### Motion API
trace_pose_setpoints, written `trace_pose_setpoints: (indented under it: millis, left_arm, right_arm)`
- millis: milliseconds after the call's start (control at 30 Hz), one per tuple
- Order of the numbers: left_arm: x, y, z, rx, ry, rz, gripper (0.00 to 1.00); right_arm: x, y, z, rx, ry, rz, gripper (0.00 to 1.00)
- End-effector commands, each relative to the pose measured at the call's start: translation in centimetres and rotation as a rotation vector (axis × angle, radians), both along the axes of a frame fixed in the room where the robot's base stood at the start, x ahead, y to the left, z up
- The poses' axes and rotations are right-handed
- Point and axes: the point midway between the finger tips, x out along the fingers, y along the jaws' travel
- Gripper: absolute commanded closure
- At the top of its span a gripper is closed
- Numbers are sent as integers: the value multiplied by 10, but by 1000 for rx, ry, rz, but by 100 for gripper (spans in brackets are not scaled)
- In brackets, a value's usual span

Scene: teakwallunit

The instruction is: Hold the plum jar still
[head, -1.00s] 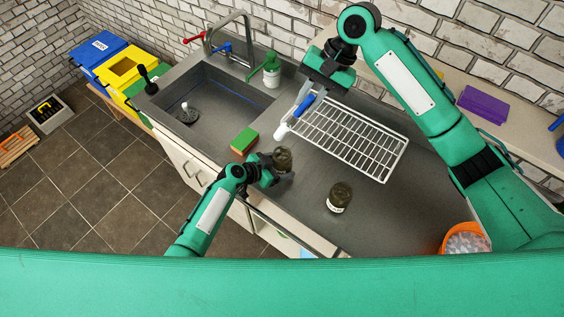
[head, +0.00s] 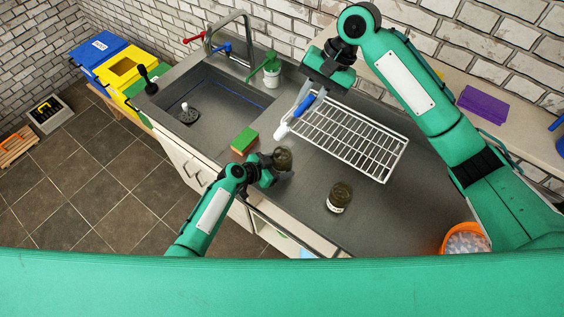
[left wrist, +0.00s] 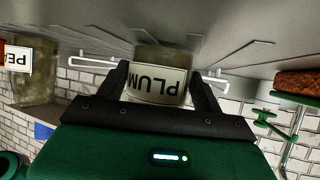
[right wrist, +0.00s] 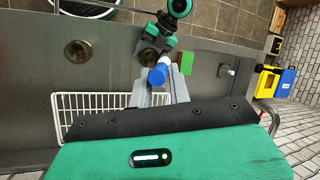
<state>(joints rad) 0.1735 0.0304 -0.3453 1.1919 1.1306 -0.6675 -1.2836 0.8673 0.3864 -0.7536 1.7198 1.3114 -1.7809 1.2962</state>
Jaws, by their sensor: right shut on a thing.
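The plum jar (head: 283,158) is a dark glass jar. In the left wrist view its white PLUM label (left wrist: 158,82) shows upside down between the two fingers. My right gripper (head: 304,95) is above the wire rack and shut on a blue and white tool (head: 303,105). The tool's white end points down and left, towards the jar; in the right wrist view its blue part (right wrist: 157,75) shows between the fingers. The jar's underside is hidden.
A second dark jar (head: 339,196) with a white label stands on the counter at right. A wire rack (head: 350,137) lies behind it. A green and orange sponge (head: 244,140) lies by the sink (head: 218,98). An orange bucket (head: 465,240) stands at lower right.

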Motion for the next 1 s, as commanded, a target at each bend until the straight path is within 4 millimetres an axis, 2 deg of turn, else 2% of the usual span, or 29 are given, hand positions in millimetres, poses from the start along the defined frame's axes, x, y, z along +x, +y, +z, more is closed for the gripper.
trace_pose_setpoints:
  millis: [633,767,1000]
  left_arm:
    - [0,0,0,0,0,0,45]
    - [0,0,0,0,0,0,45]
    - [0,0,0,0,0,0,45]
  right_arm:
    - [1,1,0,-3,10,-25,100]
    - [5,7,1,-18,52,-123,100]
    - [15,22,1,-58,183,-436,100]
